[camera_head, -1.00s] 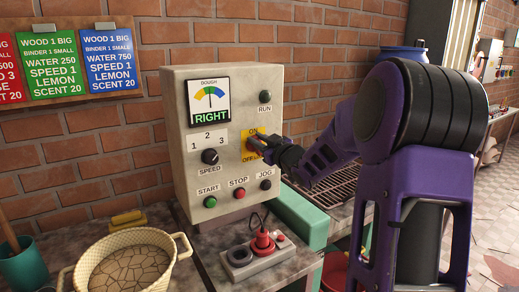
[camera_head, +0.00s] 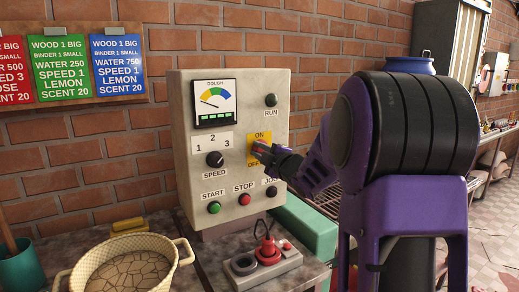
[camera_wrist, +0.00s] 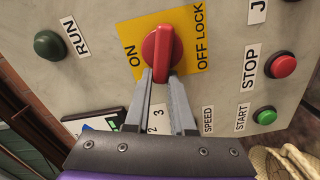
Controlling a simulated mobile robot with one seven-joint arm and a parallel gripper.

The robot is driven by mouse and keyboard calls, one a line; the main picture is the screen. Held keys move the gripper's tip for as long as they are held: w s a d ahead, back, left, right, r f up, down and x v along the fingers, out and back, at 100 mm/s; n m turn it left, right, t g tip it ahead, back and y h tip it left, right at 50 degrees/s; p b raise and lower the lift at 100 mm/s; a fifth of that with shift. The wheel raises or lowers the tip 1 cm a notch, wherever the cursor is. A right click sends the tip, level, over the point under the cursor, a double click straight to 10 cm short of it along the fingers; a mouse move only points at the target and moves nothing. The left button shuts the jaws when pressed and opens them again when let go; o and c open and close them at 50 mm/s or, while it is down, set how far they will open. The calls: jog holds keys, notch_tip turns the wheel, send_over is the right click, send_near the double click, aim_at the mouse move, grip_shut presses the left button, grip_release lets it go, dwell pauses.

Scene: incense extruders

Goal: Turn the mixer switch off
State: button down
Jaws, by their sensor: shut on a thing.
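The mixer switch is a red rotary handle (camera_wrist: 162,50) on a yellow plate (camera_wrist: 188,62) marked ON and OFF LOCK. In the head view the red handle (camera_head: 259,148) shows only in part behind my gripper. My gripper (camera_head: 266,154) reaches the panel from the right. In the wrist view its two grey fingers (camera_wrist: 162,76) are shut on the handle's near end, one on each side. There the handle stands between the ON and OFF LOCK words, pointing at neither.
The grey control panel (camera_head: 236,190) carries a dial, a RUN lamp (camera_head: 271,100), a SPEED knob (camera_head: 215,159) and START, STOP and JOG buttons close by.

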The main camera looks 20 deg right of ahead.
jog(key=shift+f+n, duration=0.25)
jog(key=shift+n, duration=0.65)
jog(key=shift+f+n, duration=0.25)
jog(key=shift+n, duration=0.65)
jog(key=c, duration=0.8)
grip_release()
jog(key=shift+o, duration=0.2)
jog(key=shift+s, duration=0.2)
